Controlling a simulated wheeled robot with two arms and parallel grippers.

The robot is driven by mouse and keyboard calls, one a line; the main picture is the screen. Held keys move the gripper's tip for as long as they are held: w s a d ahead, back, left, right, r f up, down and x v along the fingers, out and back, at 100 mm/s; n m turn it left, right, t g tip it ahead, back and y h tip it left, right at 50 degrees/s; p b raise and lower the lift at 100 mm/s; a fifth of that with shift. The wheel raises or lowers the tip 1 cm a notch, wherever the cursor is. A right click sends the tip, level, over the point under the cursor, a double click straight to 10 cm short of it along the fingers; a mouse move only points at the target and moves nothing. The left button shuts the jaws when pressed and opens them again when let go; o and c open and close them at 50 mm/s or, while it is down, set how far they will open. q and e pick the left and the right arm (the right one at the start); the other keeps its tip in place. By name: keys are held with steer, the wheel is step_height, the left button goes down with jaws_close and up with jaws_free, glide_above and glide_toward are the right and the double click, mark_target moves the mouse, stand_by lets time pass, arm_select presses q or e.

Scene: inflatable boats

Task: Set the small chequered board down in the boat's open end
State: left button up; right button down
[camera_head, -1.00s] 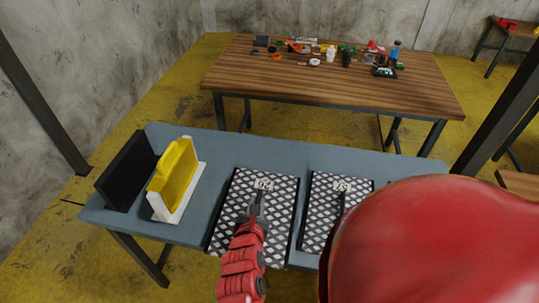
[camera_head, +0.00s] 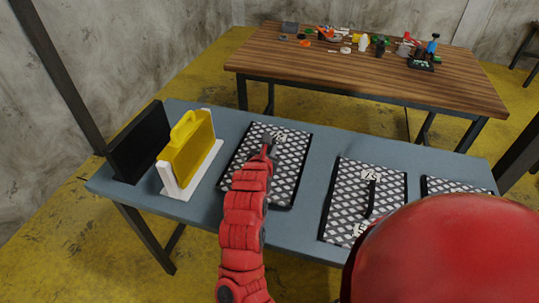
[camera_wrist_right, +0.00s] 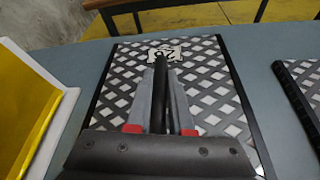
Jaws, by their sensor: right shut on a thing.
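My right gripper (camera_head: 267,153) is shut on the dark handle of a small chequered board (camera_head: 288,168). The board is black with pale diamonds, a dark rim and a number label. In the right wrist view, the fingers (camera_wrist_right: 162,115) close around the handle over the middle of the board (camera_wrist_right: 215,88), which is partly hidden behind them. The board looks roughly flat. I cannot tell whether it is clear of the blue-grey table (camera_head: 321,172). My left gripper is not in view. I see nothing that I can make out as the boat.
A second chequered board (camera_head: 390,198) and part of a third (camera_head: 455,187) lie to the right. A yellow case (camera_head: 190,148) in a white stand (camera_head: 190,184) and a black panel (camera_head: 137,142) stand at left. A wooden table (camera_head: 370,76) with small items is behind.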

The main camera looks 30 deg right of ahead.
step_height(320, 180, down, 2)
steer(key=shift+f, duration=0.2)
steer(key=c, duration=0.8)
jaws_free()
steer(key=shift+s, duration=0.1)
